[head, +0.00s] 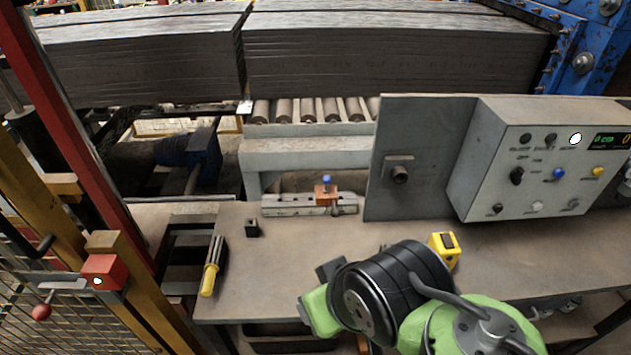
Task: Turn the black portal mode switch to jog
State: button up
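A grey control box (480,150) stands at the right of the workbench in the head view. A black rotary switch (517,176) sits on the left part of its front panel, with small labels above it. The labels and the exact pointer position are too small to read. My green and black arm reaches in from the bottom, below and left of the box. A dark grey part at its end (328,270) may belong to my gripper, but no fingers can be made out. It is well apart from the switch.
The panel also holds a blue button (558,174), a yellow button (597,171), a smaller black knob (497,209) and a lit display (605,140). A yellow tape measure (443,250) lies behind my arm. A yellow-handled tool (212,267) lies left; the bench (270,265) between is mostly clear.

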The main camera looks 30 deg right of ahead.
aim_at(515, 175)
jog(key=z, duration=2.35)
